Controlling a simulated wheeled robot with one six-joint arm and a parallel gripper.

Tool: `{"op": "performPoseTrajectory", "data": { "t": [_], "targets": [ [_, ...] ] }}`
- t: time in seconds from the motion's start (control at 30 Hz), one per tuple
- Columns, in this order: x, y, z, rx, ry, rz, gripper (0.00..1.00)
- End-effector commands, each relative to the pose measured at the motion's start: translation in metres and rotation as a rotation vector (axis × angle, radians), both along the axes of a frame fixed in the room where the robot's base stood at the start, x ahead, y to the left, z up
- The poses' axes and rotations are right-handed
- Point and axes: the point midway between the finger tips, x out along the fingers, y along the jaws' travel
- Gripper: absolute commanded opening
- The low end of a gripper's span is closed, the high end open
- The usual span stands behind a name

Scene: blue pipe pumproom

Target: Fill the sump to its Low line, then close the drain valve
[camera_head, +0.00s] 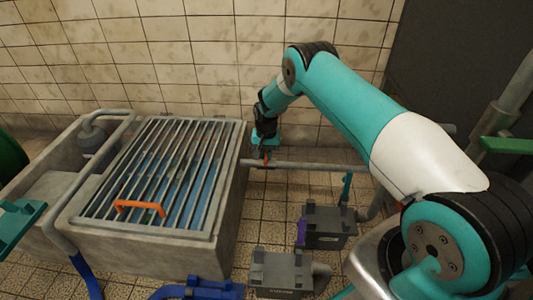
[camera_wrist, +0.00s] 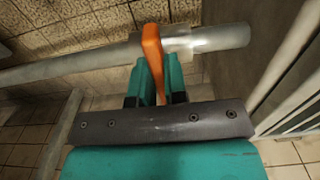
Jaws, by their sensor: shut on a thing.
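The sump (camera_head: 190,258) is a concrete basin at left in the head view, covered by a metal grate (camera_head: 85,213) with an orange handle (camera_head: 140,209). Blue water shows under the bars; I cannot make out a Low line. A grey pipe (camera_head: 310,166) leaves its right side. An orange valve lever (camera_head: 266,158) is on this pipe close to the sump wall; it shows larger in the wrist view (camera_wrist: 152,48). My gripper (camera_head: 265,146) reaches down to the lever, and its teal fingers (camera_wrist: 157,82) are shut on it. I cannot tell from labels whether this is the drain valve.
Dark grey boxes stand on the tiled floor to the right, one with a purple lever (camera_head: 301,232), one with a teal lever (camera_head: 346,188). A blue pipe (camera_head: 200,289) runs along the front. A green lever (camera_head: 507,146) is at far right. A tiled wall stands behind.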

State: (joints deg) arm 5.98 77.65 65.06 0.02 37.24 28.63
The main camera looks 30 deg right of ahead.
Motion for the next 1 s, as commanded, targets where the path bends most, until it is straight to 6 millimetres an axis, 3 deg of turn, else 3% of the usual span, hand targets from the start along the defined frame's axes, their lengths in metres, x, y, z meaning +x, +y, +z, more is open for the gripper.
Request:
{"op": "performPoseTrajectory", "data": {
  "t": [0.5, 0.53, 0.63, 1.0],
  "targets": [
    [-0.0017, 0.0025, -0.0012, 0.003, 0.006, -0.021, 0.0],
    [-0.0016, 0.0026, -0.0012, 0.003, 0.006, -0.02, 0.19],
    [-0.0012, 0.0021, -0.001, 0.003, 0.006, -0.021, 0.38],
    [0.0, 0.0009, 0.0082, 0.001, 0.001, -0.021, 0.38]
  ]
}}
